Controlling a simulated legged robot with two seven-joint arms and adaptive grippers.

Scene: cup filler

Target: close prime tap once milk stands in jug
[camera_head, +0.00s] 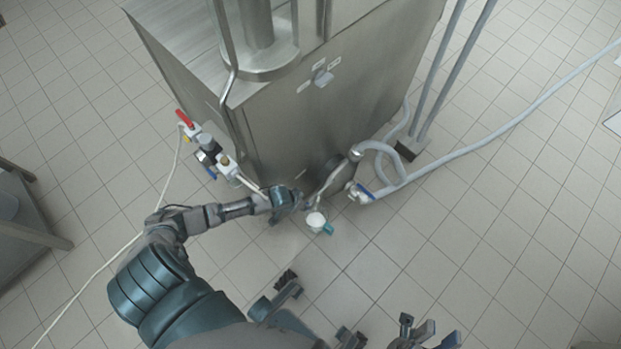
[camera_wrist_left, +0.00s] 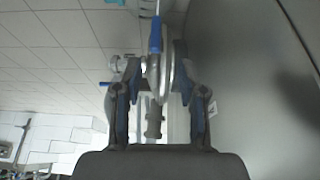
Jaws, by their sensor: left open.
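The jug (camera_head: 315,221) has a teal handle and white inside its mouth, which looks like milk. It is beside the machine's lower front outlet. A tap with a blue lever (camera_head: 363,191) sits right of the jug on a hose fitting. My left gripper (camera_head: 301,201) is left of the jug, by the outlet. In the left wrist view my left gripper (camera_wrist_left: 158,88) is open, with a blue lever (camera_wrist_left: 155,38) and metal fitting between or beyond its fingers; contact is unclear. A teal edge (camera_wrist_left: 101,2) shows at the top. My right gripper (camera_head: 426,331) is low in the head view, partly cut off.
The steel machine (camera_head: 290,110) fills the upper middle. A valve group with a red lever (camera_head: 184,118) is on its left side. A pale hose (camera_head: 500,128) runs off to the right. Tiled floor (camera_head: 480,230) is clear at the right.

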